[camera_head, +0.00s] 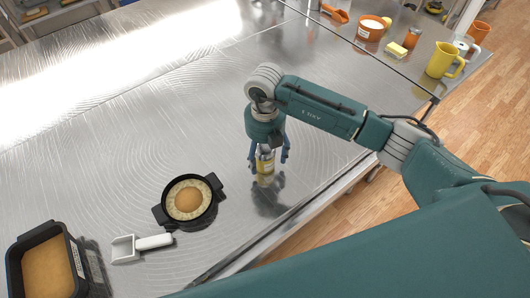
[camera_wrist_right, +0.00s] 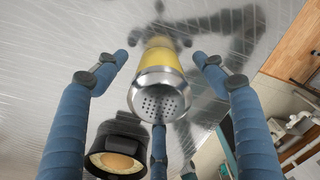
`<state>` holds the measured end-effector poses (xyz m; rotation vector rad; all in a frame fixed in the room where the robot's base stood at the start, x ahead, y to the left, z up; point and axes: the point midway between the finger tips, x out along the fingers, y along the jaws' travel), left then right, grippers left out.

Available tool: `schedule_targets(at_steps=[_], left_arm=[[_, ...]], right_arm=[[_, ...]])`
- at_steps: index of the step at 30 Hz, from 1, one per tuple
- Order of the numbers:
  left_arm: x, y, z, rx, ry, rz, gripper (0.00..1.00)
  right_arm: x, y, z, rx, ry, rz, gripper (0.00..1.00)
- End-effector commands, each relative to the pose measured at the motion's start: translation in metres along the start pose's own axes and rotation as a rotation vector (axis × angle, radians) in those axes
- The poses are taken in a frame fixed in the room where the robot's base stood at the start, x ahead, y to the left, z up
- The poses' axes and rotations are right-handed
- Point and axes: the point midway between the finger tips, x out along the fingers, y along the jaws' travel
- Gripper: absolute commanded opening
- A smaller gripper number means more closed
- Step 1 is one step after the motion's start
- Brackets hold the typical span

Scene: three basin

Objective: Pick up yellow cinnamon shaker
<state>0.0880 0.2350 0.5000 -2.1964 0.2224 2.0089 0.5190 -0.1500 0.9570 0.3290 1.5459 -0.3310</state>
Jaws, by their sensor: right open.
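The yellow cinnamon shaker (camera_head: 265,162) stands upright on the steel table in the head view, below my right gripper. In the right wrist view the shaker (camera_wrist_right: 160,68) shows its perforated silver top toward the camera and its yellow body behind. My right gripper (camera_head: 268,157) is open, with its blue fingers spread around the shaker and apart from it. In the right wrist view the fingers (camera_wrist_right: 160,95) show on both sides and below the shaker's top. My left gripper is not in view.
A black pan (camera_head: 188,201) with food lies left of the shaker. A white scoop (camera_head: 140,246) and a dark bin (camera_head: 45,262) lie further left. A yellow jug (camera_head: 441,61), a butter block (camera_head: 396,50) and other containers stand at the far right. The table behind the shaker is clear.

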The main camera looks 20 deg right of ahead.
Motion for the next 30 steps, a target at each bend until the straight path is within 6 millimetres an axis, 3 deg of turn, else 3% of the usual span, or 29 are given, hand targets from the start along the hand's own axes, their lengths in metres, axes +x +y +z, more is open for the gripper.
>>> schedule_targets(at_steps=[7,15,25,30], left_arm=[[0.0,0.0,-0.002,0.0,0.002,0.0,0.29],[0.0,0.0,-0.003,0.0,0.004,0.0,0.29],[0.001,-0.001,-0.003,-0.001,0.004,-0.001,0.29],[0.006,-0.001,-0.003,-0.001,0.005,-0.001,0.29]], right_arm=[[0.003,0.001,0.0,0.0,-0.001,0.001,0.7],[0.003,0.0,0.0,0.0,-0.001,0.001,0.19],[0.0,0.001,0.001,0.0,-0.002,0.002,0.17],[-0.013,0.001,0.002,0.001,-0.004,0.004,0.17]])
